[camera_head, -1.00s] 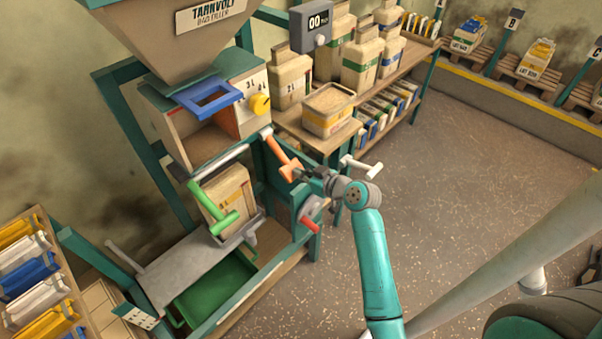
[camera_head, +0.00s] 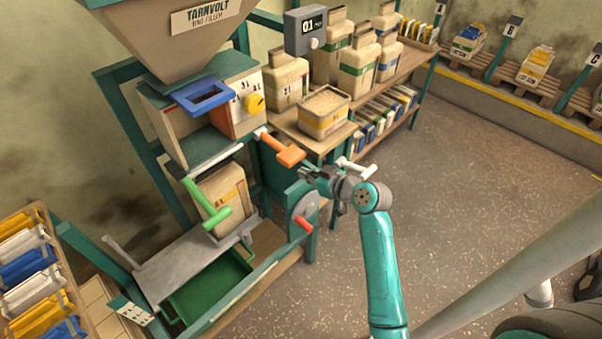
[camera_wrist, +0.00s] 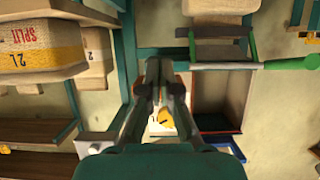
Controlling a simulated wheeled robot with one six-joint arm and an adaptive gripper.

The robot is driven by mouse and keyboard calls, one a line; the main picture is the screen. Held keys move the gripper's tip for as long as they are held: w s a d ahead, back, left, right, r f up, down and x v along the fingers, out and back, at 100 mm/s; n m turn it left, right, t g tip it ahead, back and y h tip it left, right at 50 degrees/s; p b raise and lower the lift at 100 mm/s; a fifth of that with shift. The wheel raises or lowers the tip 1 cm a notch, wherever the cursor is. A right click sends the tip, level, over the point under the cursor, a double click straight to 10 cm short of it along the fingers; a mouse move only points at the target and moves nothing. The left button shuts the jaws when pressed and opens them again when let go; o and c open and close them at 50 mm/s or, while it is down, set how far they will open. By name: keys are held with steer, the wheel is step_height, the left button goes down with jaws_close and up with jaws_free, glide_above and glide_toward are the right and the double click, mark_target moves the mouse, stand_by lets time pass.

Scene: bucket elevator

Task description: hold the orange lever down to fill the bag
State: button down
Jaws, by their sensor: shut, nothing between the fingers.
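The orange lever (camera_head: 290,156) sticks out from the front of the bag filler. It slopes slightly down to its broad orange end. My gripper (camera_head: 308,171) is shut and empty, just right of and below that end; I cannot tell whether they touch. In the wrist view my shut fingers (camera_wrist: 166,68) are central, with bits of orange showing at both sides behind them. The paper bag (camera_head: 226,193) stands upright under the filler's spout, behind a green-handled lever (camera_head: 205,203). Its inside is hidden.
A counter (camera_head: 306,31) reads 01. A yellow knob (camera_head: 255,103) and blue frame (camera_head: 203,97) are on the filler. An open tub (camera_head: 324,119) stands behind.

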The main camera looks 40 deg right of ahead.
steer(key=f+v, duration=0.1)
steer(key=v, duration=0.6)
steer(key=shift+s+f, duration=0.15)
steer(key=shift+s, duration=0.15)
stand_by(0.6)
steer(key=s+a+f+m+g+h, duration=0.1)
steer(key=s+a+f+m, duration=0.1)
steer(key=s+a+f, duration=0.45)
steer(key=s+a+f+m+h, duration=0.1)
steer(key=s+a+f, duration=0.2)
steer(key=s+a, duration=0.5)
steer(key=s+a+r+n+t, duration=0.1)
steer(key=s+a+r, duration=0.3)
steer(key=s, duration=0.4)
steer(key=s+a+r+n+t+y, duration=0.1)
steer(key=s+a+r, duration=0.4)
steer(key=s, duration=0.4)
steer(key=shift+r+n+y, duration=0.3)
steer(key=shift+r, duration=0.1)
steer(key=shift+s+a, duration=0.1)
